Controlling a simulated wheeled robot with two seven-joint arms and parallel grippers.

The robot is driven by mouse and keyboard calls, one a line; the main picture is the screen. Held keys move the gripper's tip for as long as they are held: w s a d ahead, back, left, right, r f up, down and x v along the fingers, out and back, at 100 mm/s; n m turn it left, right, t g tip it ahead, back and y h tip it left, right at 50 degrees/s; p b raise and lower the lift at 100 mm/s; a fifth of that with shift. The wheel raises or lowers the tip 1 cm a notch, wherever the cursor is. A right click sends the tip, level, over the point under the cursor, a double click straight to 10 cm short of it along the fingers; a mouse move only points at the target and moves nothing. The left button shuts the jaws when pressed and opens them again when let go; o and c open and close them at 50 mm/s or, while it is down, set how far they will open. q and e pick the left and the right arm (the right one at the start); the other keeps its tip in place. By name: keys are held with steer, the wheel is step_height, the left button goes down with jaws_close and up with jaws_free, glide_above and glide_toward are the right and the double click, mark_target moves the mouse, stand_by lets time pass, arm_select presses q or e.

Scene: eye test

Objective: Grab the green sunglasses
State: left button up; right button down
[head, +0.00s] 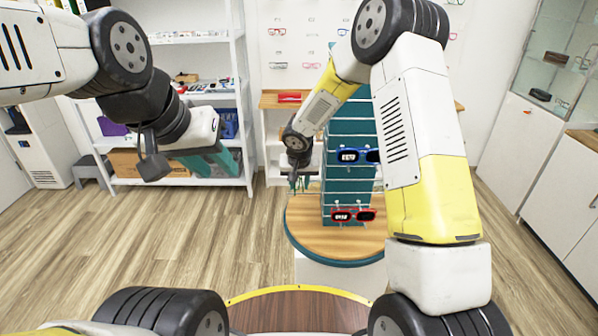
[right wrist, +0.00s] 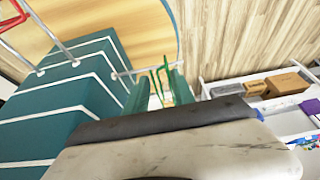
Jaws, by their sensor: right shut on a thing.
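The green sunglasses (right wrist: 160,84) show in the right wrist view as thin green parts between the fingers of my right gripper (right wrist: 158,90). The gripper is shut on them, beside the teal display stand (right wrist: 60,110) and near one of its pegs. In the head view my right gripper (head: 298,178) is at the left side of the stand (head: 348,190); the sunglasses are too small there to make out. My left gripper (head: 212,160) is at the left, in front of the white shelf and away from the stand. Its opening is unclear.
Blue sunglasses (head: 356,155) and red sunglasses (head: 353,215) hang on the stand's front. The stand is on a round wooden table (head: 305,228). A white shelf (head: 180,182) with boxes is behind left. White cabinets (head: 535,150) line the right. The floor at left is clear.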

steer(key=shift+r, duration=0.15)
steer(key=shift+r, duration=0.2)
steer(key=s, duration=1.7)
steer(key=shift+s+d, duration=0.15)
steer(key=shift+s, duration=0.25)
